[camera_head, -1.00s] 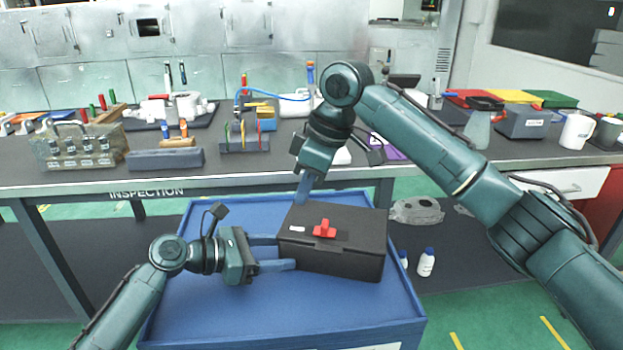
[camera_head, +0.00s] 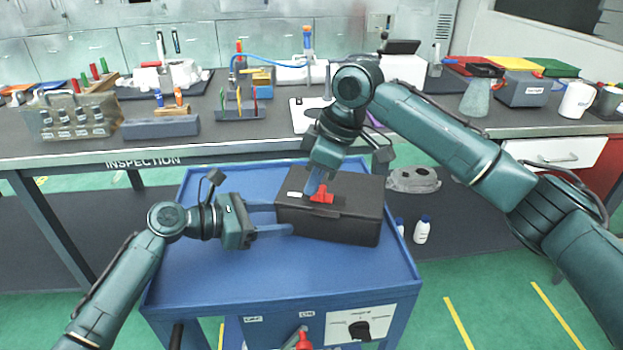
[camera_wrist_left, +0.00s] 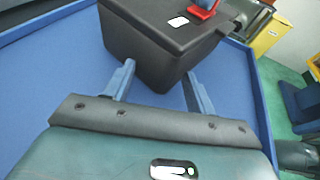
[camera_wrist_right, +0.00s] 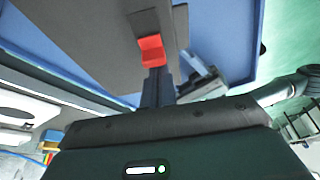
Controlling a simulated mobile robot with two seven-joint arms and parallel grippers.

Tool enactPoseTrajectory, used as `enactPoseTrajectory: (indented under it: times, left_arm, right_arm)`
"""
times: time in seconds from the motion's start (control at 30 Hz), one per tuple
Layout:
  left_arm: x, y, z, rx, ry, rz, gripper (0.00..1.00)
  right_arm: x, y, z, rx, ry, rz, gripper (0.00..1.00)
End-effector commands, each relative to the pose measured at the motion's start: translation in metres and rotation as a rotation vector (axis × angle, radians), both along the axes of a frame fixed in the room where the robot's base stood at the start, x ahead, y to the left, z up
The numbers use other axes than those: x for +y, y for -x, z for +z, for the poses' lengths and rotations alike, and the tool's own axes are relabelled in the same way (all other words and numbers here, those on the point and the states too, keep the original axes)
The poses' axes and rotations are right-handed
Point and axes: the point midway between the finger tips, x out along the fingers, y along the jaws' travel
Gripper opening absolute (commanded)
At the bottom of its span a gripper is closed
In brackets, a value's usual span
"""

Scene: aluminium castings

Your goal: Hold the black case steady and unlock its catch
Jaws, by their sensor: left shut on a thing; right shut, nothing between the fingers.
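The black case (camera_head: 340,222) sits closed on the blue cart. Its red catch (camera_head: 322,195) is on the lid, beside a small white label (camera_head: 294,195). My left gripper (camera_head: 284,218) is shut on the case's left end, one finger on each side; the left wrist view shows both fingers (camera_wrist_left: 156,84) at the case. My right gripper (camera_head: 312,186) is shut and empty, pointing down at the lid. Its fingertips are right at the catch, and in the right wrist view they lie against the red catch (camera_wrist_right: 151,50). Exact contact is hard to tell.
The blue cart top (camera_head: 210,270) is clear left of and in front of the case. A workbench (camera_head: 240,145) with tools and racks stands behind.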

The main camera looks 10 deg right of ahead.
Motion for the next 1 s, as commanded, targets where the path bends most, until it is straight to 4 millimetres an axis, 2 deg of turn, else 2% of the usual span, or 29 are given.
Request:
enactPoseTrajectory:
  times: [0.03, 0.23, 0.53, 0.67, 0.87, 1.0]
  left_arm:
    - [-0.006, 0.003, 0.001, -0.001, 0.005, -0.013, 0.43]
    - [-0.006, 0.003, 0.001, -0.001, 0.005, -0.013, 0.43]
    - [-0.006, 0.003, 0.001, 0.001, 0.004, -0.013, 0.43]
    - [-0.006, 0.003, 0.000, 0.000, 0.004, -0.012, 0.43]
    - [-0.006, 0.003, 0.000, 0.000, 0.004, -0.012, 0.43]
    - [-0.006, 0.003, 0.001, 0.000, 0.004, -0.012, 0.43]
  right_arm:
    - [-0.004, 0.001, -0.001, 0.001, 0.000, -0.002, 0.00]
    - [-0.026, 0.009, -0.001, 0.002, 0.000, -0.004, 0.00]
    - [-0.027, 0.009, -0.001, 0.002, 0.003, -0.003, 0.00]
    - [-0.019, 0.007, 0.000, 0.001, 0.003, -0.001, 0.00]
    - [0.017, -0.004, 0.001, -0.001, 0.001, 0.003, 0.00]
    - [0.003, -0.002, 0.035, -0.006, 0.002, -0.002, 0.00]
